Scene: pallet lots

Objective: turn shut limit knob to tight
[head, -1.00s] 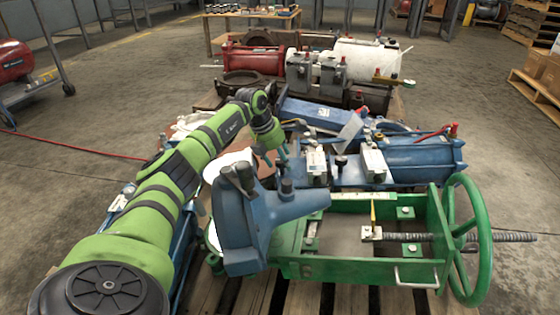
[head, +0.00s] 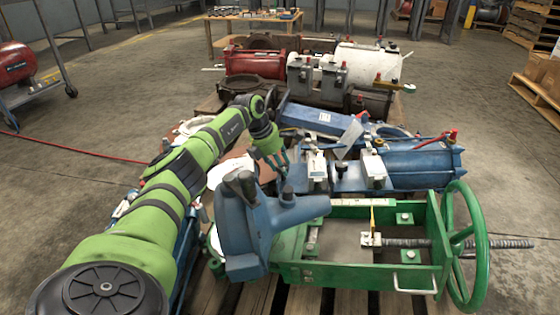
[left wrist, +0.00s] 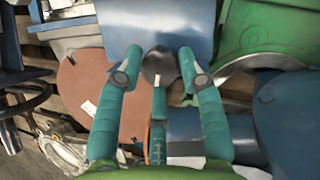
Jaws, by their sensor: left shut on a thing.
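A blue actuator housing (head: 243,235) stands in front of me in the head view, with a dark post (head: 240,183) and a short dark knob (head: 287,193) on top. My left gripper (head: 278,164) comes down from behind at the short knob, its teal fingers pointing down. In the left wrist view the left gripper (left wrist: 157,73) has its fingers around a dark rounded knob (left wrist: 159,62) beside the blue housing (left wrist: 155,22). The gripper is shut on this knob. No "tight" mark or label can be read, and the fingers partly hide the knob. My right gripper is out of view.
A green frame (head: 350,272) with a handwheel (head: 465,245) and threaded rod stands close on the right. A blue cylinder (head: 425,165) with white boxes lies behind it. Red, white and dark actuators crowd the back. Open concrete floor (head: 90,120) lies at the left.

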